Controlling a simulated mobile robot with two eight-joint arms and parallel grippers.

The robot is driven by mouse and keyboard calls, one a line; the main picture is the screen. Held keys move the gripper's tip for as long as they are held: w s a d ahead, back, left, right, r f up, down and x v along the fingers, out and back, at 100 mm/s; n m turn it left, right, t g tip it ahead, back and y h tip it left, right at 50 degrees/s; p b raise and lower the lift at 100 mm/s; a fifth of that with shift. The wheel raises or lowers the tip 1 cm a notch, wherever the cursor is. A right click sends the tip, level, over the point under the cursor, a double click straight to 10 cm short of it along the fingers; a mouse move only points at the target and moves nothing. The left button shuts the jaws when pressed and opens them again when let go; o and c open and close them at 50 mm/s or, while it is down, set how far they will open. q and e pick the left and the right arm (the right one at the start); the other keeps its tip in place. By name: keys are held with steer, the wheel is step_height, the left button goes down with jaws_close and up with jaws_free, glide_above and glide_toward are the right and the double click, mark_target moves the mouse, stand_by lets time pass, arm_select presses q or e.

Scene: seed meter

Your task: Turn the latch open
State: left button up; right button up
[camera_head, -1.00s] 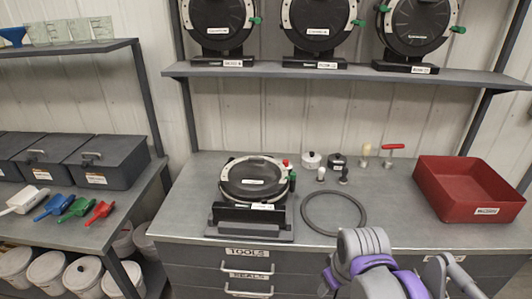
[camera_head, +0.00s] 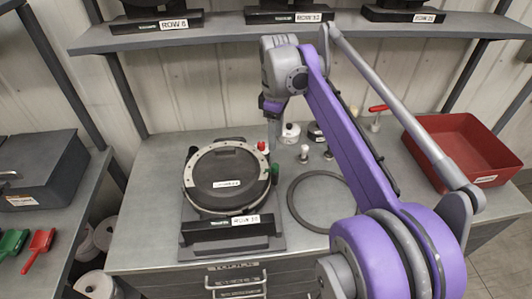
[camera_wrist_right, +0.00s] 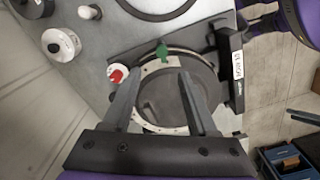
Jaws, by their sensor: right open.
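The seed meter (camera_head: 226,183), a round black housing with a pale ring, stands on a black base on the bench. Its green latch handle (camera_head: 274,173) is on the right side of the ring, with a red knob (camera_head: 262,146) nearby. In the wrist view the green latch (camera_wrist_right: 162,51) appears beyond and between my finger tips, and the red knob (camera_wrist_right: 117,75) is by the left finger. My right gripper (camera_head: 274,135) points down above the meter's far right side, open and empty. Whether it touches the latch is unclear. My left gripper is out of view.
A black ring (camera_head: 322,229) lies right of the meter. White and dark small parts, including a white pot (camera_head: 290,134), stand behind it. A red bin (camera_head: 462,148) is at the right. A shelf (camera_head: 220,35) with more meters overhangs the back.

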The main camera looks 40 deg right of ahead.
mark_target(275, 166)
steer(key=f, duration=1)
steer(key=shift+s, duration=0.25)
jaws_close()
